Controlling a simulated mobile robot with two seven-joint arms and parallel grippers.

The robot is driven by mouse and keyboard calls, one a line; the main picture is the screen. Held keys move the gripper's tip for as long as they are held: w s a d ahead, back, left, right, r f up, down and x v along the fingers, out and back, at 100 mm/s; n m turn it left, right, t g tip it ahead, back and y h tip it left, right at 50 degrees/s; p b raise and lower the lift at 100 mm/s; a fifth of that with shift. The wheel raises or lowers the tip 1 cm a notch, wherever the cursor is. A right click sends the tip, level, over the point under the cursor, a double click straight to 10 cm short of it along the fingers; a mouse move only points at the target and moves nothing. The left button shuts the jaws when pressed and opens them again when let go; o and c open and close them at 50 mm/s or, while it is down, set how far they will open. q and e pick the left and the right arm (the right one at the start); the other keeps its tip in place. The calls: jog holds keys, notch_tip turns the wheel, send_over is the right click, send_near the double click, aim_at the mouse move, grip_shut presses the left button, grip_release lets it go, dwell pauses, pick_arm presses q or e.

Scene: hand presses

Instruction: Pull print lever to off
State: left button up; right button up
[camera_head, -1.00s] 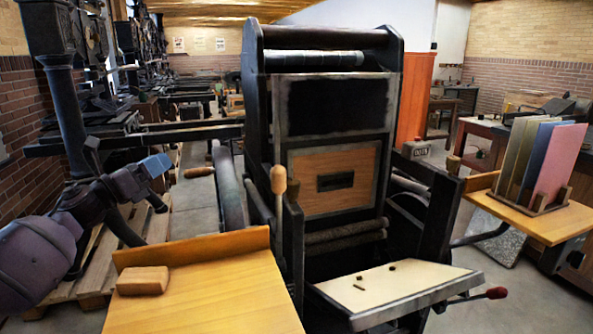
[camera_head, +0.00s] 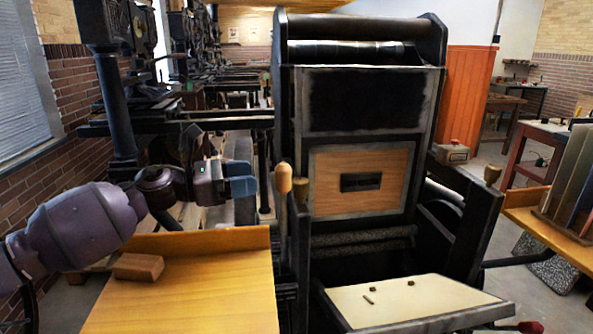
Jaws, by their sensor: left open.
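A lever with a rounded light-wood handle (camera_head: 284,179) stands upright at the left side of the dark hand press (camera_head: 362,102). My left gripper (camera_head: 241,178) comes in from the left with blue fingertips pointing right toward the wooden handle. It is open and empty, with a gap between fingertips and handle in the picture. Which handle is the print lever is not labelled. A red knob (camera_head: 530,327) shows at the lower right of the press. My right gripper is not in view.
A wooden feed board (camera_head: 190,295) with a wood block (camera_head: 138,267) lies below my left arm. A cream plate (camera_head: 405,298) sits at the press front. A grey box (camera_head: 452,152) stands to the right. A rack of coloured boards (camera_head: 575,180) stands at the right edge.

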pick_arm(q)
jog(key=x, duration=1)
jog(key=shift+c, duration=0.3)
